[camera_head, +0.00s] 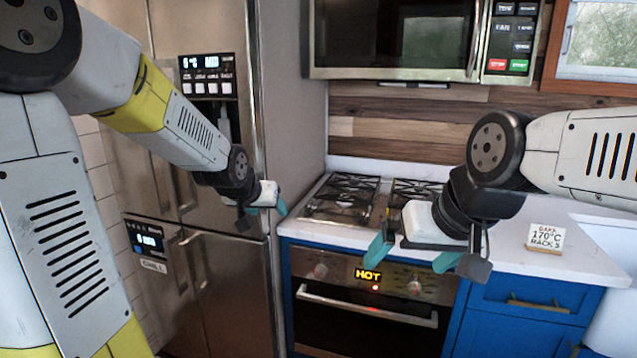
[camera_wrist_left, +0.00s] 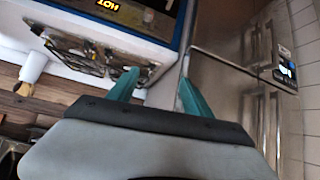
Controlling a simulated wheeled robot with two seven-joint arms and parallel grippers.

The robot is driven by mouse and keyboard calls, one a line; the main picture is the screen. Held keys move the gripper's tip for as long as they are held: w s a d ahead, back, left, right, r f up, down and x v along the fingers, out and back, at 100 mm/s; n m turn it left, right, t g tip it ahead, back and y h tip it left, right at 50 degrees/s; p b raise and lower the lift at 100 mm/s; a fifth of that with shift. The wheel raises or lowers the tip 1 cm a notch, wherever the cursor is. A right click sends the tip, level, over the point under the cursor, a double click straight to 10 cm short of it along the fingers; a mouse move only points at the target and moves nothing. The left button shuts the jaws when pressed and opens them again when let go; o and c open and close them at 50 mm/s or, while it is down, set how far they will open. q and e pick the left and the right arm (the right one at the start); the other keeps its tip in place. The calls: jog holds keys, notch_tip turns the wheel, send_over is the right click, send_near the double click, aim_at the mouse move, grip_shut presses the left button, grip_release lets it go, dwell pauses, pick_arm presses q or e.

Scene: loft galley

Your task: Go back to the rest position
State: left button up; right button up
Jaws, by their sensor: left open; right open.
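My left gripper (camera_head: 265,210) is raised in front of the steel fridge in the head view. Its teal fingers are apart with nothing between them. In the left wrist view the same gripper (camera_wrist_left: 158,92) shows two spread teal fingers. My right gripper (camera_head: 412,258) is in front of the stove and counter edge. Its teal fingers point down, spread apart, with nothing seen between them.
The steel fridge (camera_head: 225,290) stands at left. The oven (camera_head: 365,318) shows HOT, with gas burners (camera_head: 345,195) above it. A microwave (camera_head: 400,35) hangs above. A small sign (camera_head: 545,237) reading 170°C stands on the white counter (camera_head: 500,250), over blue cabinets (camera_head: 520,325).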

pick_arm(q)
jog(key=s+a+r+g, duration=0.1)
jog(key=s+r, duration=0.1)
jog(key=s, duration=1.1)
jog(key=s+r+n+g, duration=0.1)
jog(key=s+g, duration=0.1)
jog(key=s, duration=1.1)
jog(key=shift+a+r, duration=0.35)
jog(key=shift+r, duration=0.05)
jog(key=shift+w, duration=0.1)
